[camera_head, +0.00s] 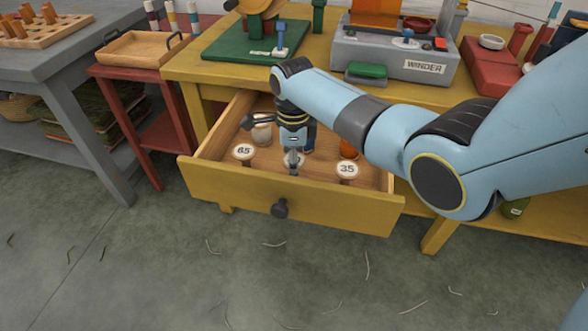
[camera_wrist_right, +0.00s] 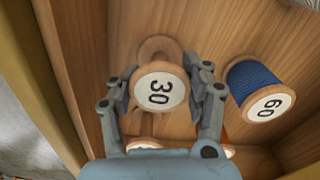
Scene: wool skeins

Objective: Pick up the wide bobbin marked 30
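The bobbin marked 30 (camera_wrist_right: 160,90) stands in the open drawer, its pale round label facing my right wrist camera. The fingers of my right gripper (camera_wrist_right: 161,74) are spread on either side of its top. Whether they touch its rim is hard to tell. In the head view my right arm reaches down into the drawer, and the gripper (camera_head: 290,140) partly hides the bobbin (camera_head: 293,161). My left gripper is not in view.
The yellow drawer (camera_head: 235,190) also holds bobbins marked 65 (camera_head: 244,152) and 35 (camera_head: 347,169). A blue bobbin marked 60 (camera_wrist_right: 262,90) stands close beside the right finger. Drawer walls surround the gripper. The winder (camera_head: 400,60) stands on the table above.

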